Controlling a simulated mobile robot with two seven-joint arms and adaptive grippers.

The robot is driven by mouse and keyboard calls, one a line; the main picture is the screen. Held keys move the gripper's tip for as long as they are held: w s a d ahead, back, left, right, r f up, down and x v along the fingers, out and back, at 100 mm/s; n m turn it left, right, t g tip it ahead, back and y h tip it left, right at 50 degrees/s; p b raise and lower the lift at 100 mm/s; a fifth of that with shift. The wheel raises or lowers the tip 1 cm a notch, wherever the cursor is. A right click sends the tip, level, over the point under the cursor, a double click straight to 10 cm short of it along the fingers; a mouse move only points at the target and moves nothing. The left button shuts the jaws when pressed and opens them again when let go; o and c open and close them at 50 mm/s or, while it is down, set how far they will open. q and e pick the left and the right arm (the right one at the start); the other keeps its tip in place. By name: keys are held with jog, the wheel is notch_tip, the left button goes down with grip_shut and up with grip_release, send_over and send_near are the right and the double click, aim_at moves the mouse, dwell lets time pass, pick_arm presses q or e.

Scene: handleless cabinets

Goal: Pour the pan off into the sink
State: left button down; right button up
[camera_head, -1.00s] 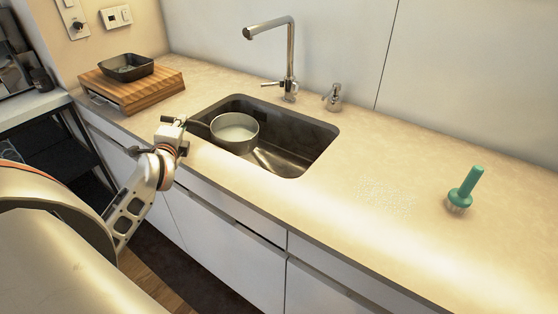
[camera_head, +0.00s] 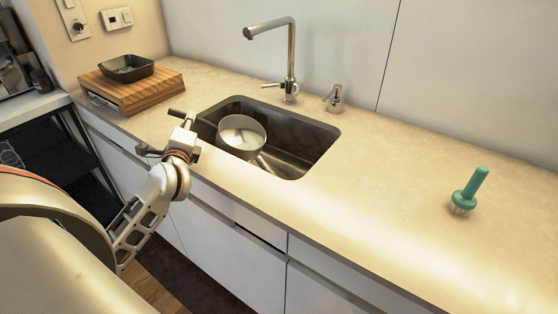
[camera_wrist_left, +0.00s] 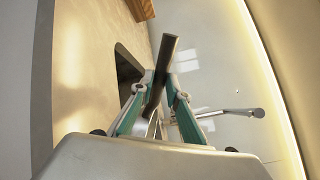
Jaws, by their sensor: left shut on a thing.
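The pan (camera_head: 241,136) is a grey, round-sided pan in the opening of the dark sink (camera_head: 300,148). It is tilted and holds pale content. I cannot tell whether any is running out. My left gripper (camera_head: 187,122) is at the sink's left front edge, shut on the pan's dark handle, whose end shows beyond the fingers. In the left wrist view the handle (camera_wrist_left: 162,65) sits between the two teal-padded fingers (camera_wrist_left: 158,100), and the pan's bowl is hidden. My right gripper is out of view.
A tall faucet (camera_head: 290,60) stands behind the sink, with a soap dispenser (camera_head: 334,100) to its right. A wooden board (camera_head: 130,92) with a black dish (camera_head: 126,68) is at the left. A green brush (camera_head: 469,190) stands on the right counter. The counter between is mostly clear.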

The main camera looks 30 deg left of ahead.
pick_arm(q)
jog(key=shift+w+d+r+m+t+y, duration=0.15)
jog(key=shift+d+r+m, duration=0.15)
jog(key=shift+d, duration=0.25)
jog(key=shift+s+d+r+m+t+y, duration=0.1)
jog(key=shift+d+r+m+t+y, duration=0.1)
jog(key=shift+d+r, duration=0.25)
jog(key=shift+d+f, duration=0.1)
jog(key=shift+d, duration=0.05)
jog(key=shift+w+d+r+m+t, duration=0.15)
jog(key=shift+d+r+m+t, duration=0.1)
jog(key=shift+d+r+m, duration=0.4)
jog(key=shift+d+r+m, duration=0.15)
jog(key=shift+d+r, duration=0.2)
jog(key=shift+d, duration=0.25)
jog(key=shift+d+r+m, duration=0.1)
jog(key=shift+d+r, duration=0.2)
jog(key=shift+d, duration=0.25)
jog(key=shift+w+d+r+m+t, duration=0.15)
jog(key=shift+d+r+m+t, duration=0.55)
jog(key=shift+d, duration=0.25)
jog(key=shift+d+r, duration=0.25)
jog(key=shift+w+d+r+m+t+p, duration=0.15)
jog(key=shift+d+r+m+t, duration=0.1)
jog(key=shift+d+r+m, duration=0.35)
jog(key=shift+d+r+m+t+p, duration=0.15)
jog(key=shift+d+r+m+t, duration=0.2)
jog(key=shift+d+m, duration=0.35)
dwell(0.7)
